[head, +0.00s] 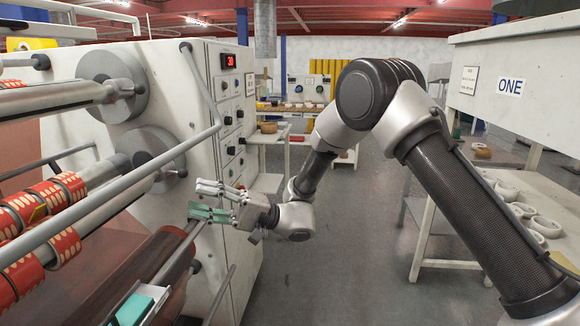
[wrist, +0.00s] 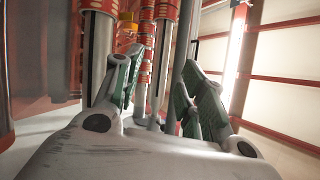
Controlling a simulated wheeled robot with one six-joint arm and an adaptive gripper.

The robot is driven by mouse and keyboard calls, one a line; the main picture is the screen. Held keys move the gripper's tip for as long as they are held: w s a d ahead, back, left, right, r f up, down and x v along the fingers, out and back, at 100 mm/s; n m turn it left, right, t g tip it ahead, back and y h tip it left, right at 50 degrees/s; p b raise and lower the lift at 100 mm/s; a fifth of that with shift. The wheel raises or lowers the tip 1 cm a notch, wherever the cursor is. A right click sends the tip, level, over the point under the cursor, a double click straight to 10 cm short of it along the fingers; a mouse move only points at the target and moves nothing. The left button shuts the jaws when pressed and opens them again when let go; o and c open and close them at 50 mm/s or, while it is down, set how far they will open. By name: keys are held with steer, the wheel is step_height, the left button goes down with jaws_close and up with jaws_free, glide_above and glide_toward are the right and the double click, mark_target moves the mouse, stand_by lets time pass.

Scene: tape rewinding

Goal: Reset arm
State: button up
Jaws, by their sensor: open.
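My gripper (head: 212,201) is in the left half of the head view, in front of the rewinding machine's pale panel (head: 232,130). It points left toward the machine's rollers. In the wrist view my gripper (wrist: 153,95) shows its two green-padded fingers spread apart with no object held between them. My arm reaches from the right across the middle of the head view. Red tape rolls (head: 45,200) with pale marks sit on a bar at the left. Similar rolls also show in the wrist view beyond the fingers.
Grey guard rails (head: 130,177) run close to my gripper. A green-topped block (head: 135,308) is at the bottom left. A table (head: 510,215) with several pale rings and a cabinet marked ONE (head: 510,86) stand at the right. The grey floor (head: 345,265) between is clear.

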steer(key=s+d+f+m+g+h, duration=0.1)
steer(key=s+d+f+m+h, duration=0.15)
steer(key=s+f+h, duration=0.35)
steer(key=s+d+f+h, duration=0.2)
steer(key=d+h, duration=0.1)
steer(key=d, duration=0.4)
steer(key=s+d+f+h, duration=0.2)
steer(key=d, duration=0.5)
steer(key=w+d+r+t+h, duration=0.15)
steer(key=d+t+h, duration=0.25)
steer(key=d, duration=1)
steer(key=d+r+t+h, duration=0.3)
steer(key=d+h, duration=0.1)
steer(key=d, duration=0.9)
steer(key=s+d+r+m+t+h, duration=0.1)
steer(key=s+d+r+t, duration=0.1)
steer(key=d+r, duration=0.3)
steer(key=s+d+r+m+t+h, duration=0.1)
steer(key=d+r+t, duration=0.3)
steer(key=d, duration=0.6)
steer(key=shift+s+d+r+t, duration=0.2)
steer(key=shift+s+r+t, duration=0.2)
steer(key=shift+s+t, duration=0.4)
steer(key=shift+m, duration=0.25)
